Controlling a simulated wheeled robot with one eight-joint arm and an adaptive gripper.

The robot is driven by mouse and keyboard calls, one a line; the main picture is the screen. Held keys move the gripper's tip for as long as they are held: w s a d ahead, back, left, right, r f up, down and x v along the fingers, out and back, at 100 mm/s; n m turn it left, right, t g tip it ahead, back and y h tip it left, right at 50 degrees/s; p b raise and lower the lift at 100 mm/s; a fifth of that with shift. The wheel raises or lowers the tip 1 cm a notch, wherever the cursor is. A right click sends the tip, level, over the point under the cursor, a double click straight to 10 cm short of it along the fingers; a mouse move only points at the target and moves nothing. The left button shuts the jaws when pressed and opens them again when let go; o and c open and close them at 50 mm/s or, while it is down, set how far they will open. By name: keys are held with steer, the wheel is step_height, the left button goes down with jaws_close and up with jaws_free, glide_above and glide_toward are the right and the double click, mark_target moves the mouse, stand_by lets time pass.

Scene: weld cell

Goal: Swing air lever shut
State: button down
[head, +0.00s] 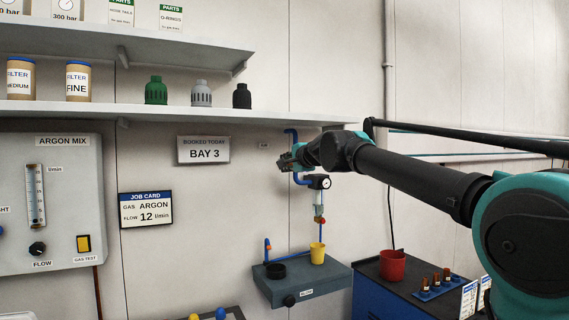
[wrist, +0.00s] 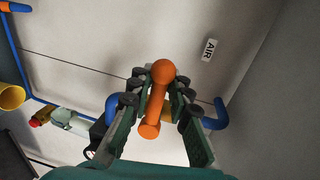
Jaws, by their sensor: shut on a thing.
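The air lever (wrist: 155,103) is an orange bar with a round knob at its end, in the middle of the wrist view. It stands across the line of the blue air pipe (wrist: 221,115), which shows on both sides of it. My gripper (wrist: 160,88) has its fingers closed on either side of the lever. In the head view my gripper (head: 290,160) is at the blue pipe on the wall, above the pressure gauge (head: 319,182), and hides the lever. The AIR label (wrist: 209,50) is on the wall beside it.
A grey shelf (head: 170,108) runs above and left of my gripper. Below hang a filter bowl (head: 319,200) and a small wall ledge (head: 308,288) with a yellow cup (head: 317,253). A red cup (head: 391,266) stands on the bench at right.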

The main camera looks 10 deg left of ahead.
steer(key=shift+f, duration=0.1)
stand_by(0.3)
steer(key=c, duration=1.5)
jaws_free()
steer(key=v, duration=1.2)
